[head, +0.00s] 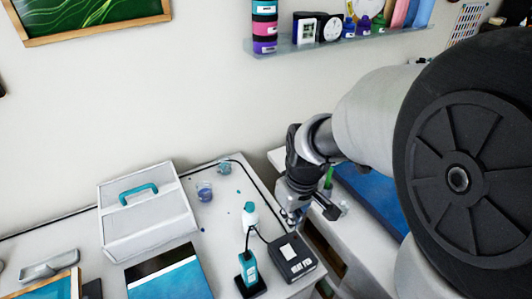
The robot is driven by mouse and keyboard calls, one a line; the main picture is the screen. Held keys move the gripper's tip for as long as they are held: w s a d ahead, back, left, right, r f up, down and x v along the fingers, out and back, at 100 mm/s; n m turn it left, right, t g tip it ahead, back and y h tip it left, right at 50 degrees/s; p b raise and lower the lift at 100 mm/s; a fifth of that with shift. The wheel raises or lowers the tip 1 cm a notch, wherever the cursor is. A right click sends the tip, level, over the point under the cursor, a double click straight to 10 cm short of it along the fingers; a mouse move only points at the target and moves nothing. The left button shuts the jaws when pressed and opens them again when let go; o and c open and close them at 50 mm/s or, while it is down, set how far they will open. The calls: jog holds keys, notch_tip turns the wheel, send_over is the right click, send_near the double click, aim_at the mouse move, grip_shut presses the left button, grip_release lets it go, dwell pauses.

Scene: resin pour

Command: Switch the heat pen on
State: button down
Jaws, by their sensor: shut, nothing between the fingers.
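The heat pen's black control box (295,265) stands near the front right of the white table, with a pale panel on its top and "HEAT PEN" lettering on its front. The teal heat pen (249,268) stands upright in a dark holder just left of the box, with a dark cable between them. My gripper (291,217) is shut and empty, pointing down just behind the box in the picture. I cannot tell whether it touches anything. The box's switch is too small to make out.
A white bottle (250,216) with a teal cap stands close behind the pen. A white case (146,215) with a teal handle and small cups (205,191) are farther left and back. A gap separates this table from another surface under my arm. A shelf (300,47) hangs above.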

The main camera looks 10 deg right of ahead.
aim_at(283, 244)
jog(key=f+b, duration=0.1)
jog(key=f, duration=0.3)
jog(key=w+f+b, duration=0.1)
jog(key=f, duration=0.3)
jog(key=f+b, duration=0.2)
jog(key=f, duration=0.2)
jog(key=shift+w+a+f, duration=0.15)
jog(key=shift+w+a, duration=0.1)
jog(key=shift+f, duration=0.4)
jog(key=shift+w+r, duration=0.1)
jog(key=shift+r, duration=0.05)
jog(key=shift+r+p, duration=0.45)
jog(key=shift+r, duration=0.2)
